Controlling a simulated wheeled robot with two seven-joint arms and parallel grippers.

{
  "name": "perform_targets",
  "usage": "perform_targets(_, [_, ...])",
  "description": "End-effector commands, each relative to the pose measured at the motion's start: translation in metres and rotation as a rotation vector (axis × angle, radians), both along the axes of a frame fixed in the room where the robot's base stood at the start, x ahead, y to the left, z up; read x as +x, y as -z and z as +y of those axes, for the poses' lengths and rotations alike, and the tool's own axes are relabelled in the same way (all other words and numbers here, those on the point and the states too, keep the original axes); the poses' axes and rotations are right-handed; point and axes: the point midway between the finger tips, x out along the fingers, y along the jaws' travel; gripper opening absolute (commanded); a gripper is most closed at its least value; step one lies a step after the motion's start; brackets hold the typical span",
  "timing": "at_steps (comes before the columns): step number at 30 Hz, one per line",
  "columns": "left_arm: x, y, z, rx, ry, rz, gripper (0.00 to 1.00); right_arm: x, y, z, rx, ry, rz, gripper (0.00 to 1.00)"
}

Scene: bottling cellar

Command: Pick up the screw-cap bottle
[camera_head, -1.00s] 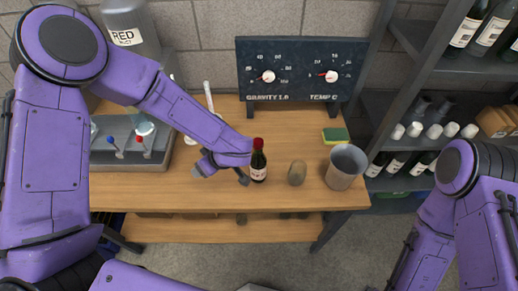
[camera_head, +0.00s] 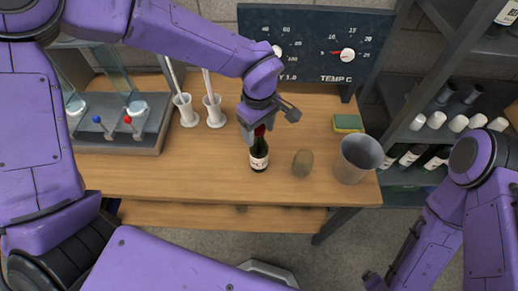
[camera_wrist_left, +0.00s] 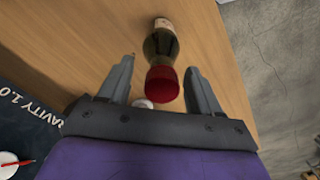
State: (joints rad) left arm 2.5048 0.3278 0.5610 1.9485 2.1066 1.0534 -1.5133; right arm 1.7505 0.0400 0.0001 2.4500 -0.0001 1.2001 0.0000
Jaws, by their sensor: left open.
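The dark bottle (camera_head: 259,157) with a red cap and a pale label stands upright on the wooden bench. My left gripper (camera_head: 270,121) is above it, at its cap, and partly covers the cap in the head view. In the left wrist view the bottle (camera_wrist_left: 161,45) shows with its red cap (camera_wrist_left: 161,83) towards me. The open fingers of the left gripper (camera_wrist_left: 160,66) lie on either side of the bottle, with gaps showing.
Beside the bottle stands a brown rounded object (camera_head: 302,163). Further right are a grey bucket (camera_head: 358,160) and a sponge (camera_head: 348,123). White stands (camera_head: 187,110) and a grey tray (camera_head: 150,144) are to the left. A dial panel (camera_head: 356,75) stands behind. The bench front is clear.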

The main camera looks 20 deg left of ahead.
Motion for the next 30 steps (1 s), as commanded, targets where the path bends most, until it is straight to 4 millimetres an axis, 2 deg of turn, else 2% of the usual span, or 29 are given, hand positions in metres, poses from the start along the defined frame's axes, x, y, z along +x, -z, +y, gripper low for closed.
perform_targets(3, [-0.0001,0.0076,0.0000,0.000,-0.001,0.001,0.64,-0.0002,-0.0008,0.0000,0.000,0.000,0.000,0.92])
perform_targets(8, [0.0000,0.0080,-0.0004,0.000,0.000,0.000,0.64,-0.0003,-0.0003,0.0000,0.000,0.000,0.000,0.92])
perform_targets(14, [0.0001,0.0079,-0.0006,0.000,0.001,0.000,0.02,-0.0003,-0.0003,0.0000,0.001,0.000,0.001,0.92])
perform_targets(25, [0.0003,0.0067,-0.0010,0.000,0.001,-0.001,0.00,-0.0003,-0.0003,0.0000,0.001,0.000,0.001,0.92])
perform_targets(30, [0.0008,-0.0014,-0.0012,-0.001,0.002,-0.002,0.00,-0.0003,0.0003,-0.0001,0.000,0.000,0.000,0.92])
